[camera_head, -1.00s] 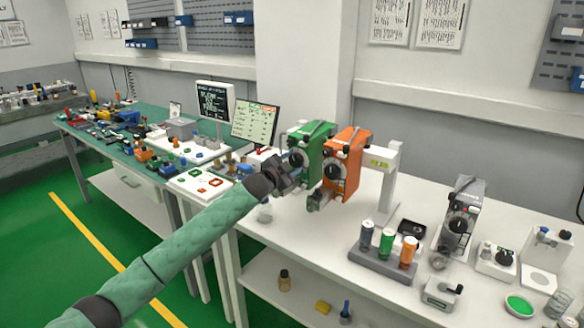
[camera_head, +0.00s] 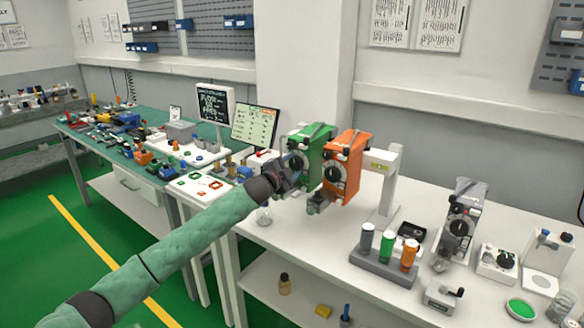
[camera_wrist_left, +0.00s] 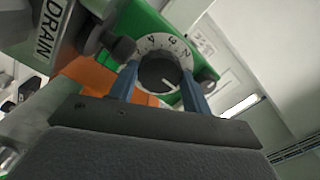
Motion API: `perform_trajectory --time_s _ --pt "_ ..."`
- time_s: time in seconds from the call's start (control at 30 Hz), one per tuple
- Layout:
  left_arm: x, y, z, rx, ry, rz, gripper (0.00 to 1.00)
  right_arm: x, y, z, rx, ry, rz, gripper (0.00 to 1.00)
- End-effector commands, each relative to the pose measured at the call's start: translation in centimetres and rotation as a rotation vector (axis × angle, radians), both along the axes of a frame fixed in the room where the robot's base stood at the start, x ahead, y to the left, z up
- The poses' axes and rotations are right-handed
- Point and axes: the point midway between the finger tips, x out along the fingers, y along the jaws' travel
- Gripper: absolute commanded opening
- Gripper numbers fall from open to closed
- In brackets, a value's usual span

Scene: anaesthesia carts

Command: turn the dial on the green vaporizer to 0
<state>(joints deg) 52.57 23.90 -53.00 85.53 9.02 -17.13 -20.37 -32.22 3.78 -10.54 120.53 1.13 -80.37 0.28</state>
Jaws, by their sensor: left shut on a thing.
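The green vaporizer (camera_head: 311,150) stands on the white table, left of the orange vaporizer (camera_head: 345,165). Its dial also shows in the left wrist view (camera_wrist_left: 160,73), a black knob on a white ring with the numbers 4, 3 and 2 visible. A pale mark shows on the knob's lower right edge; the number it points to cannot be made out. My left gripper (camera_wrist_left: 160,92) is shut on the dial, one blue-grey finger on each side. In the head view my left gripper (camera_head: 287,180) is in front of the green vaporizer. My right gripper is not in view.
A white post (camera_head: 387,185) stands right of the orange vaporizer. A rack of coloured bottles (camera_head: 384,264) and a grey vaporizer (camera_head: 461,220) stand further right. Monitors (camera_head: 255,127) are behind on the left. The table front between gripper and rack is mostly clear.

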Motion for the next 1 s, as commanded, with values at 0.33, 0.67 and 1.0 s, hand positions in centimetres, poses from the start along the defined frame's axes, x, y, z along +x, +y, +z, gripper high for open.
perform_trajectory --time_s 0.33,0.67,1.0 --pt "0.0 -0.1 -0.1 0.000 0.001 0.000 0.70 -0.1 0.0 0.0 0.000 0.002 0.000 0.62" --pt "0.0 0.0 -0.1 -0.085 0.063 -0.004 0.70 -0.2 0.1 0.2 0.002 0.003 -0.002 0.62" --pt "0.0 0.0 0.4 -0.520 0.380 -0.026 0.70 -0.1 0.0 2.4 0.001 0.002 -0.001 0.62"
